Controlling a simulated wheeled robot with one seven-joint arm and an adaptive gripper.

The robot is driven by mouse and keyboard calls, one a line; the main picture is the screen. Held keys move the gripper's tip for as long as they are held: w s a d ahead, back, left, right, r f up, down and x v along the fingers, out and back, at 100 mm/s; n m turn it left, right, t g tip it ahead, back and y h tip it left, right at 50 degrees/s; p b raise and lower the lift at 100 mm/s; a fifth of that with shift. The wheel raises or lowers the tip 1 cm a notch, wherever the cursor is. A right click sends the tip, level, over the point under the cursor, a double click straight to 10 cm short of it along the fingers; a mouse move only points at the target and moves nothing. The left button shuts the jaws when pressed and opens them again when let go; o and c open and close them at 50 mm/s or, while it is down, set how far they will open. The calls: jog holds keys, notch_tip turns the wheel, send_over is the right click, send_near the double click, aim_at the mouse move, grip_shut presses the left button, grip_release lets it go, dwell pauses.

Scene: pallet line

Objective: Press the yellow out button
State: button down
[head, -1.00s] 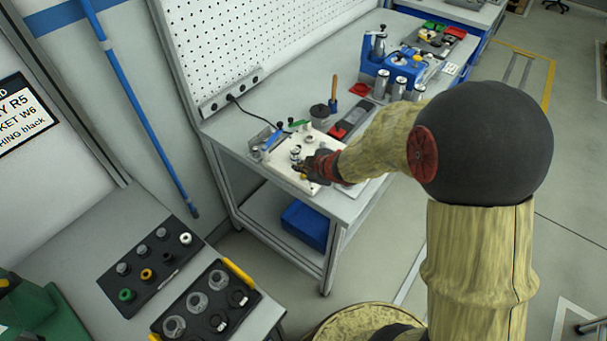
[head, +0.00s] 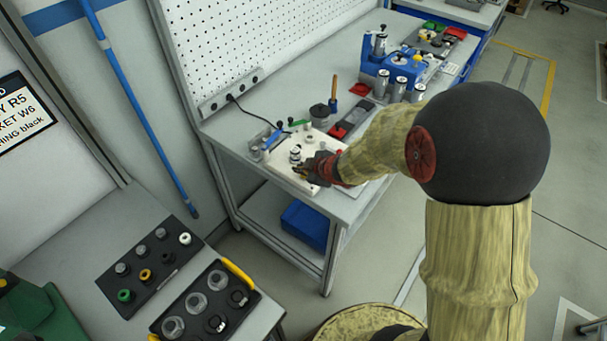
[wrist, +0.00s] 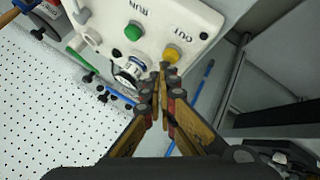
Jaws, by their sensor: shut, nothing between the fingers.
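The yellow button (wrist: 171,53) sits on the white control panel (wrist: 185,17), beside a label that seems to read OUT. My gripper (wrist: 161,72) is shut and empty, its fingertips right by the lower edge of the yellow button in the wrist view. I cannot tell whether they touch it. In the head view my gripper (head: 299,172) is at the front edge of the panel (head: 280,160), where it hides the yellow button.
A green button (wrist: 133,32) labelled RUN and a metal-ringed knob (wrist: 130,68) sit beside the yellow button. Two dark trays of parts lie on the near table.

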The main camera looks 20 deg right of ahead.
aim_at(302, 176)
jog(key=shift+f+b, duration=0.35)
jog(key=shift+f, duration=0.2)
dwell(0.4)
jog(key=shift+r, duration=0.1)
jog(key=shift+r+p, duration=0.9)
jog(key=shift+p, duration=0.15)
notch_tip(302, 176, up, 5)
jog(key=p, duration=0.5)
dwell(0.6)
